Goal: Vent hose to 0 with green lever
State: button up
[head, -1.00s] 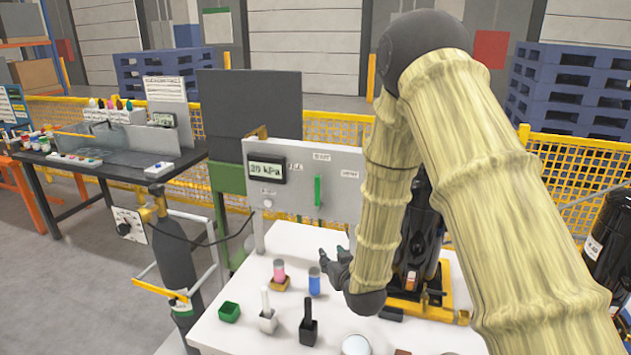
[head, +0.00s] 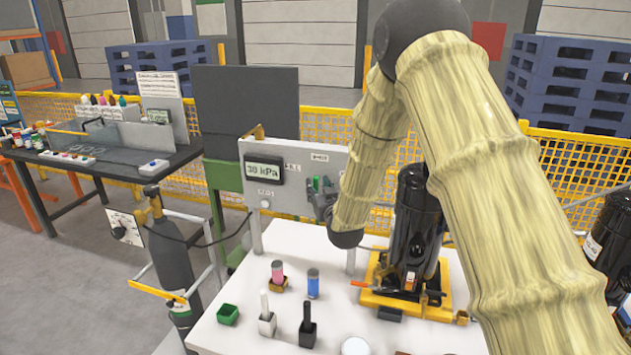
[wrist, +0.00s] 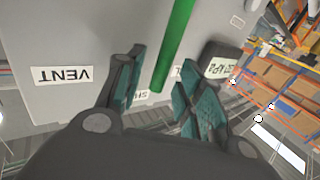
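The green lever (wrist: 177,40) hangs on the grey panel; in the wrist view it shows as a long green bar in the space between and beyond my finger pads. My gripper (wrist: 160,78) is open, its fingers apart, with teal pads. In the head view my gripper (head: 322,190) is in front of the panel (head: 283,197) and mostly covers the lever. Whether a pad touches the lever I cannot tell. The pressure display (head: 264,170) seems to read 30 kPa. A VENT label (wrist: 62,75) appears upside down in the wrist view; my arm hides it in the head view.
Below the panel, the white table (head: 240,295) holds a pink-topped cylinder (head: 277,270), a blue one (head: 313,284), a green box (head: 228,314) and a black holder (head: 308,330). A black compressor (head: 415,225) on a yellow base stands right of my forearm.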

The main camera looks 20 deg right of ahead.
jog(key=shift+w+p, duration=0.3)
jog(key=shift+w, duration=1.1)
grip_shut()
